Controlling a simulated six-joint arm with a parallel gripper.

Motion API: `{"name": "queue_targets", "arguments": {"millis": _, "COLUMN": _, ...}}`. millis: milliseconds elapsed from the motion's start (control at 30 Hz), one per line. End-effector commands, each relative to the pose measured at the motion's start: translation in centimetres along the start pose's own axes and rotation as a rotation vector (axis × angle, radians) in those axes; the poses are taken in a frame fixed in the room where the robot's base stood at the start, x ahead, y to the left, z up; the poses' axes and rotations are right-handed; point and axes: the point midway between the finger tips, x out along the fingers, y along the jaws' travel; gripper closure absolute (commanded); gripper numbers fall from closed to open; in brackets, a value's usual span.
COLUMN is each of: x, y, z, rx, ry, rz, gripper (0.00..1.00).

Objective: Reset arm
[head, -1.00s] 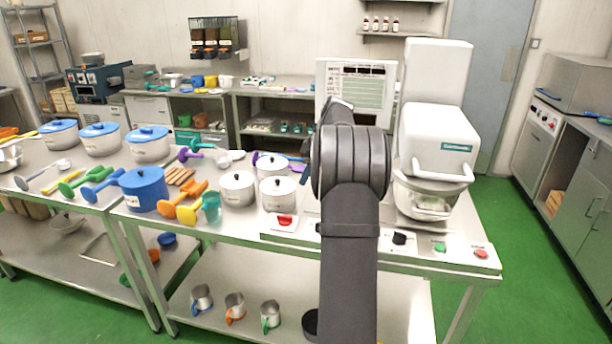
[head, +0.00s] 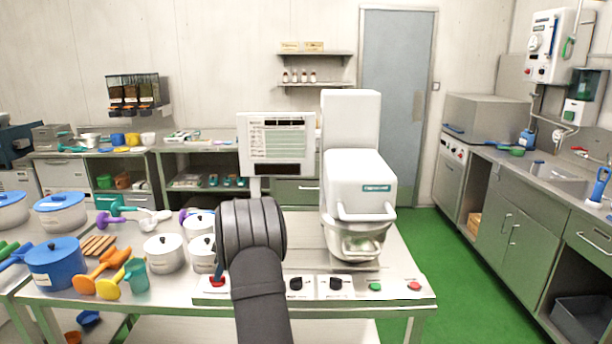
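My dark grey arm (head: 255,250) rises from the bottom middle of the head view, in front of the table. My gripper is not visible; the rounded arm joint hides whatever is behind it. The white kettle machine (head: 358,190) stands on the table to the right of my arm, with its metal bowl (head: 354,240) under the head. A display panel (head: 276,142) stands to its left.
White lidded pots (head: 164,252), a blue pot (head: 54,264), orange and yellow scoops and a teal cup (head: 136,275) crowd the table's left. Knobs and buttons (head: 336,284) line the front edge. Green floor (head: 440,270) is clear at right. A sink counter (head: 560,190) stands far right.

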Motion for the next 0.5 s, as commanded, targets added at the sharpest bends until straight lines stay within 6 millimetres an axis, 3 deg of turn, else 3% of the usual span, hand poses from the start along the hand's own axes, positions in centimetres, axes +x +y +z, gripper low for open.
{"name": "queue_targets", "arguments": {"millis": 200, "x": 2.0, "y": 0.0, "z": 0.0, "rx": 0.001, "ry": 0.000, "rz": -0.001, "gripper": 0.66}}
{"name": "queue_targets", "arguments": {"millis": 500, "x": 2.4, "y": 0.0, "z": 0.0, "rx": 0.001, "ry": 0.000, "rz": 0.000, "gripper": 0.66}}
